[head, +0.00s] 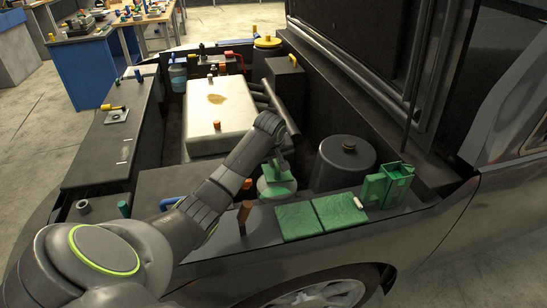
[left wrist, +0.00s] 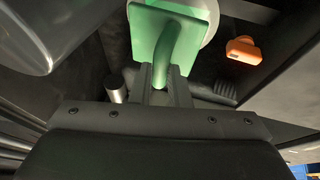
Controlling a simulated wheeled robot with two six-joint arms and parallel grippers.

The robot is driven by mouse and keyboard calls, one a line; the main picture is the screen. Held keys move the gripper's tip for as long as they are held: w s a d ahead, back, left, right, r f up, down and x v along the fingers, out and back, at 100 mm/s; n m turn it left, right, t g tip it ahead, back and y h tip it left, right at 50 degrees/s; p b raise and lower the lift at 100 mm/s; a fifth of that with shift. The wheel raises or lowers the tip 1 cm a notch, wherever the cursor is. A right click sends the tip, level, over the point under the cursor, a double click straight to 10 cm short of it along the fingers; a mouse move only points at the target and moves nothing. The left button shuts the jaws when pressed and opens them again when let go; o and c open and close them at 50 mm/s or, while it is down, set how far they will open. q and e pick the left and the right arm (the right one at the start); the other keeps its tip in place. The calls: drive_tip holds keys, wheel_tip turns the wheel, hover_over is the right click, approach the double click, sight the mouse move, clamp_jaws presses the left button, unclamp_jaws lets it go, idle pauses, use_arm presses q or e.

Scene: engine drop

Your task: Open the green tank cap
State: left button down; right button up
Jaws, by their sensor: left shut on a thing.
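The green tank cap (head: 277,187) is a pale green round piece with a green handle, low in the engine bay in the head view. My left gripper (head: 280,165) reaches down over it from the left. In the left wrist view, the cap shows as a green plate (left wrist: 150,36) with a curved green handle between the jaws of my left gripper (left wrist: 163,88), which is shut on it. A white round surface lies behind the plate. Whether the cap is seated or lifted cannot be told. My right gripper is not in view.
A large pale engine cover (head: 217,118) lies left of my arm. A black round canister (head: 344,156) stands to the right. Green flat pads (head: 318,214), a green holder (head: 388,185) and a brown handle (head: 244,213) sit on the near fender. An orange piece (left wrist: 243,49) shows beside the cap.

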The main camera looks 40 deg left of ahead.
sight(287, 174)
use_arm(q)
drive_tip(key=w+d+r+p, duration=0.1)
drive_tip(key=r+p, duration=0.1)
drive_tip(key=p, duration=0.1)
drive_tip(key=shift+w+d, duration=0.15)
drive_tip(key=shift+d, duration=0.05)
drive_tip(key=shift+w+d+m+g+y+p, duration=0.3)
drive_tip(key=shift+w+d+g+y+p, duration=0.35)
drive_tip(key=shift+g+y+p, duration=0.25)
drive_tip(key=shift+w+d+f, duration=0.1)
drive_tip(key=shift+w+d, duration=0.05)
drive_tip(key=shift+d+f, duration=0.1)
drive_tip(key=shift+f, duration=0.05)
drive_tip(key=c, duration=1.7)
unclamp_jaws()
drive_tip(key=o, duration=0.3)
drive_tip(key=shift+w+f, duration=0.1)
drive_tip(key=shift+w, duration=0.2)
drive_tip(key=shift+o, duration=0.2)
drive_tip(key=shift+s+r, duration=0.1)
drive_tip(key=shift+r, duration=0.1)
